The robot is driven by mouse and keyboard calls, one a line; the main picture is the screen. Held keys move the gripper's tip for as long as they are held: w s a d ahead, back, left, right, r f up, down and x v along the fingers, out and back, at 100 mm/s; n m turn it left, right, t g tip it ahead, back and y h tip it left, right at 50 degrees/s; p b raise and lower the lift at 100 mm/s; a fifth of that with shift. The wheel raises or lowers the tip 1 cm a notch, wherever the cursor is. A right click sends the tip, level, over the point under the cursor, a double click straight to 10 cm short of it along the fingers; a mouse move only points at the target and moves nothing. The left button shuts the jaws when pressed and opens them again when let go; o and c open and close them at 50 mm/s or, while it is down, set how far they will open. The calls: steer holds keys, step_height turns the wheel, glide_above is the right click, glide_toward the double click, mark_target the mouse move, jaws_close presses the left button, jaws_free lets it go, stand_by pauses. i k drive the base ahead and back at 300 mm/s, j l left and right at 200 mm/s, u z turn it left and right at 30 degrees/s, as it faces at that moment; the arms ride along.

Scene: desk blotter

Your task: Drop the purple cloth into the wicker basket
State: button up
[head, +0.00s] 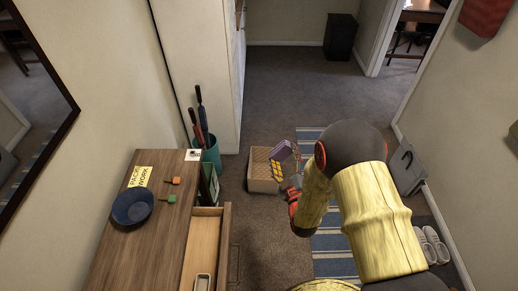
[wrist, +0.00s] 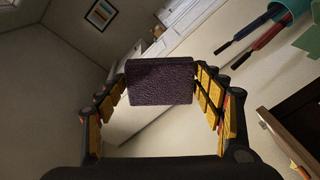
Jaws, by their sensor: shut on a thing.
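The purple cloth (wrist: 160,83) is a folded, flat block held between the two fingers of my gripper (head: 286,170). In the head view the cloth (head: 281,150) shows above the fingers. The wicker basket (head: 262,185) is a tan box on the carpet beside the dresser. In the head view my gripper and the cloth overlap the basket's right part; the height between them is hard to tell. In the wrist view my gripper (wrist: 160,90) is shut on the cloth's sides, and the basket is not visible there.
A wooden dresser (head: 140,235) with an open drawer (head: 203,250) stands at left, bearing a blue bowl (head: 132,206). A teal umbrella bin (head: 212,154) stands behind it. A striped rug (head: 330,242) lies under my arm. White shoes (head: 432,245) are at right. Carpet behind the basket is clear.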

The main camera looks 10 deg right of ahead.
mark_target(268, 176)
steer(key=i+l+u, duration=0.45)
steer(key=i, duration=0.35)
steer(key=i+l+u, duration=0.45)
steer(key=i+l, duration=0.3)
steer(key=l, duration=0.15)
